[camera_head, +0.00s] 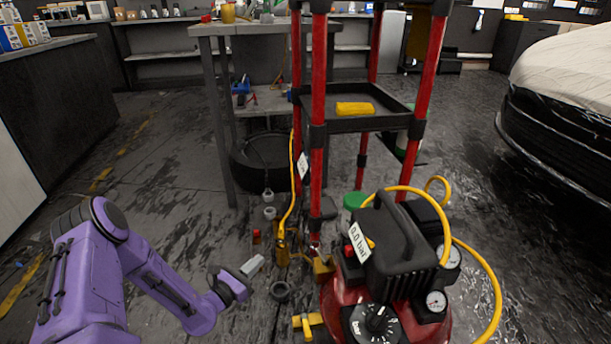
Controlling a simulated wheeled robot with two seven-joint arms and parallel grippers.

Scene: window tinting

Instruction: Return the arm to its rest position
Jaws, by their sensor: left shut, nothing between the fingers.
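My left arm (95,250) is purple and comes in from the lower left, bent at the elbow. Its gripper (252,267) is small in the picture, low over the dark floor. It is shut and holds nothing. It is left of the red air compressor (327,300). My right gripper does not show.
The compressor has a yellow hose (492,290) and gauges. A red-posted rack (318,90) with a yellow block (355,108) stands behind it. A workbench (215,30) and a tire (262,158) are farther back. A covered car (570,90) is at right. Floor at left is open.

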